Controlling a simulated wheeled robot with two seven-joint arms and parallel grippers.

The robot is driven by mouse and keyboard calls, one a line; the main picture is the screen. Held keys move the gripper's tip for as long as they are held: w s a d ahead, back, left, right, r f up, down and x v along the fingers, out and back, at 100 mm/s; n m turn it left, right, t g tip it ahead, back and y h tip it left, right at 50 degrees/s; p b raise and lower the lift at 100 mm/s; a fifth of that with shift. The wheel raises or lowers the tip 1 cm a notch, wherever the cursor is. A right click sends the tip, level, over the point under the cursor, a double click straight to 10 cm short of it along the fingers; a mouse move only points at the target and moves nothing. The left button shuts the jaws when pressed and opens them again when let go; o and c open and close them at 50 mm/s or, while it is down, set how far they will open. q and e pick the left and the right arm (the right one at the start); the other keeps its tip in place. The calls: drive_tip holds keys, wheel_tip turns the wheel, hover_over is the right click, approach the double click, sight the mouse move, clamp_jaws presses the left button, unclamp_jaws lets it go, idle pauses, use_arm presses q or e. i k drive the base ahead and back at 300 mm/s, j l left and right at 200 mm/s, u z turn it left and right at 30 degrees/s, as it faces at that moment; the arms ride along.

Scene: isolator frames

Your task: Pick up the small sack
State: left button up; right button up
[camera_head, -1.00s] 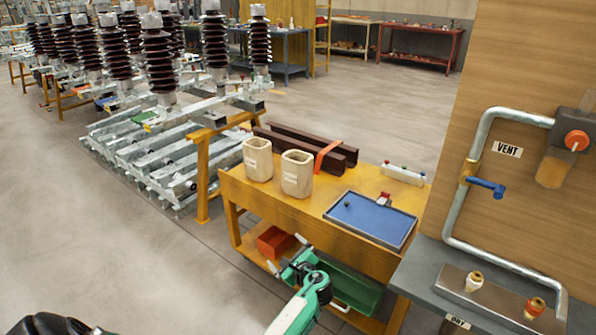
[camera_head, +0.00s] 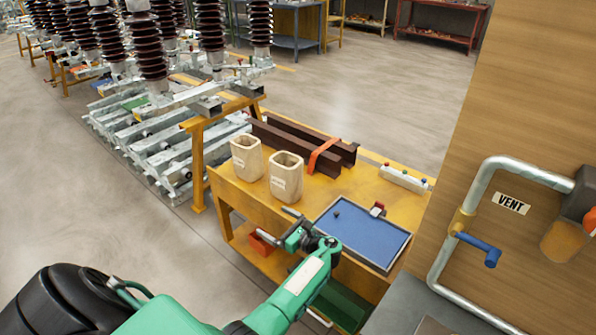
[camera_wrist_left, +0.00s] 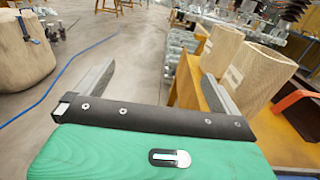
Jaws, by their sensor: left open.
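Two beige open-topped sacks stand upright on the yellow bench (camera_head: 240,195): a left sack (camera_head: 246,160) and a right sack (camera_head: 286,178). They look close in size, so I cannot tell which is meant by small. My left gripper (camera_head: 277,226) is open and empty, in front of and below the right sack at the bench's near edge. In the left wrist view, its fingers (camera_wrist_left: 158,70) are spread. Both sacks show to the right of the fingers there, the nearer one (camera_wrist_left: 258,75) beside the right finger, outside the jaws. My right gripper is out of view.
A blue tray (camera_head: 360,243) lies right of the sacks, and brown beams (camera_head: 300,143) with an orange strap lie behind. A pipe (camera_head: 455,255) with a blue valve handle is at the right. A larger sack (camera_wrist_left: 18,52) stands on the floor in the wrist view.

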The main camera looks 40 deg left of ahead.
sight(287, 178)
drive_tip(key=i+j, duration=0.15)
drive_tip(key=i, duration=0.7)
drive_tip(key=j, duration=1.1)
